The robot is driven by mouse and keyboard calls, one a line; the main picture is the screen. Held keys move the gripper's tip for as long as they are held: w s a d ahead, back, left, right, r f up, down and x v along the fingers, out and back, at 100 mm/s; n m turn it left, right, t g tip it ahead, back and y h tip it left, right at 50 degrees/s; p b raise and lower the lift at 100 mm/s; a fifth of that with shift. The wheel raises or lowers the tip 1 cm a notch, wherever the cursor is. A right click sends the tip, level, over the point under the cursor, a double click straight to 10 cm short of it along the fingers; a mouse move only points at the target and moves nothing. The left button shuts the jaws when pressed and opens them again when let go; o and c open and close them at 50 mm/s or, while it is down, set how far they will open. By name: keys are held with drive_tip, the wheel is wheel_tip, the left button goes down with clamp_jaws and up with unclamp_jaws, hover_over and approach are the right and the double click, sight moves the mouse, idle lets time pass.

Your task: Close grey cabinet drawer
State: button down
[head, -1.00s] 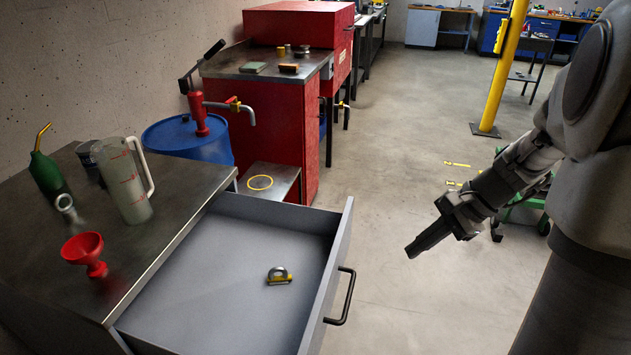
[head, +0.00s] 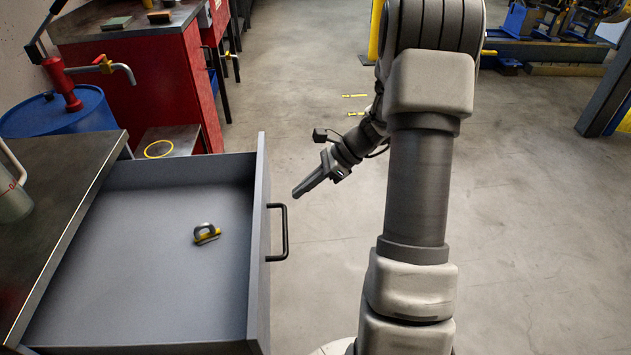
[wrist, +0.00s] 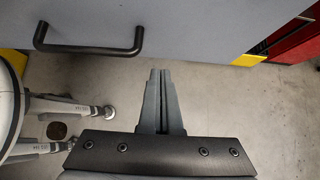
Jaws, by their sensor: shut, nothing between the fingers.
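The grey cabinet drawer (head: 130,250) is pulled far out in the head view, with a black bar handle (head: 284,232) on its front. A small silver and yellow shackle-like piece (head: 206,233) lies inside it. My gripper (head: 298,193) is shut and empty, just right of the drawer front and near the handle's upper end, apart from it. In the wrist view the shut fingers (wrist: 159,73) point toward the grey drawer front (wrist: 200,25), with the handle (wrist: 88,50) to their left.
The dark cabinet top (head: 50,205) is at the left, with part of a clear jug (head: 12,195) on it. A blue drum (head: 60,125), a red cabinet (head: 130,75) and a low stand (head: 168,145) are behind. Floor right of the drawer is clear around my arm.

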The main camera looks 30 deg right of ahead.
sight(267, 201)
drive_tip(key=shift+w+a+f+b, duration=0.25)
drive_tip(key=shift+w+a, duration=0.1)
drive_tip(key=shift+a, duration=0.5)
drive_tip(key=shift+w+a+f+b, duration=0.2)
drive_tip(key=shift+w+a, duration=0.1)
drive_tip(key=shift+a, duration=0.5)
drive_tip(key=shift+w+a+f+b, duration=0.25)
drive_tip(key=shift+w+a, duration=0.1)
drive_tip(key=shift+a, duration=0.5)
drive_tip(key=shift+a, duration=0.15)
drive_tip(key=shift+w+a+r, duration=0.1)
drive_tip(key=shift+w+a, duration=0.05)
drive_tip(key=shift+a, duration=0.15)
drive_tip(key=w+a+p, duration=0.2)
drive_tip(key=w+a, duration=0.2)
drive_tip(key=a, duration=0.6)
drive_tip(key=w+a+p, duration=0.3)
drive_tip(key=w+a, duration=0.1)
drive_tip(key=a, duration=0.7)
drive_tip(key=w+a+p, duration=0.3)
drive_tip(key=w+a, duration=0.2)
drive_tip(key=a, duration=0.5)
drive_tip(key=shift+a, duration=0.35)
drive_tip(key=shift+a+r, duration=0.1)
drive_tip(key=shift+a, duration=0.05)
